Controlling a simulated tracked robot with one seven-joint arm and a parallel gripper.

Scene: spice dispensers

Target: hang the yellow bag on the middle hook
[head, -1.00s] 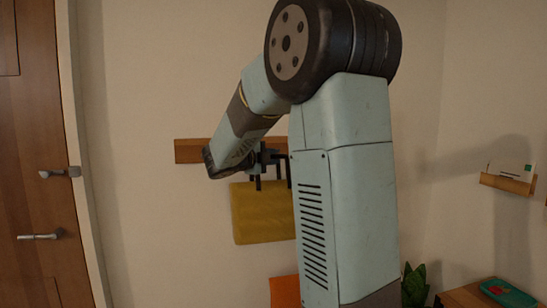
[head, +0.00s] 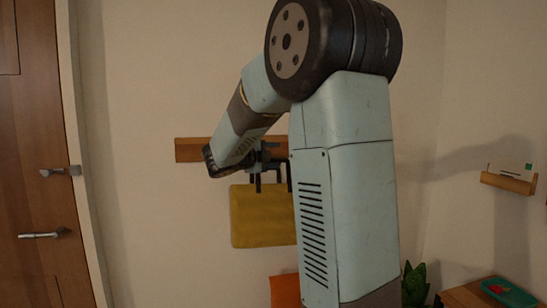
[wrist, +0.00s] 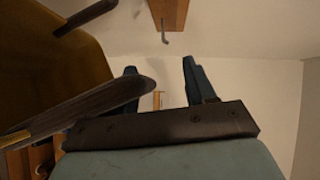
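The yellow bag (head: 262,215) hangs nearly level below the wooden rail (head: 190,150) in the head view. Its dark handles rise toward my gripper (head: 264,165), just in front of the rail. In the wrist view my gripper (wrist: 160,85) has its two fingers apart, with wall visible between them. The bag (wrist: 45,70) fills the left side there, and a dark handle (wrist: 85,108) crosses in front of the left finger, its end reaching the gap. A hook (wrist: 165,38) under the rail (wrist: 169,12) appears empty. Whether a handle rests on a hook is hidden.
An orange item (head: 285,291) is partly hidden behind my arm below the bag. A small wall shelf (head: 508,183), a plant (head: 414,285) and a table with a green tray (head: 510,293) are at right. A wooden door (head: 40,200) is at left.

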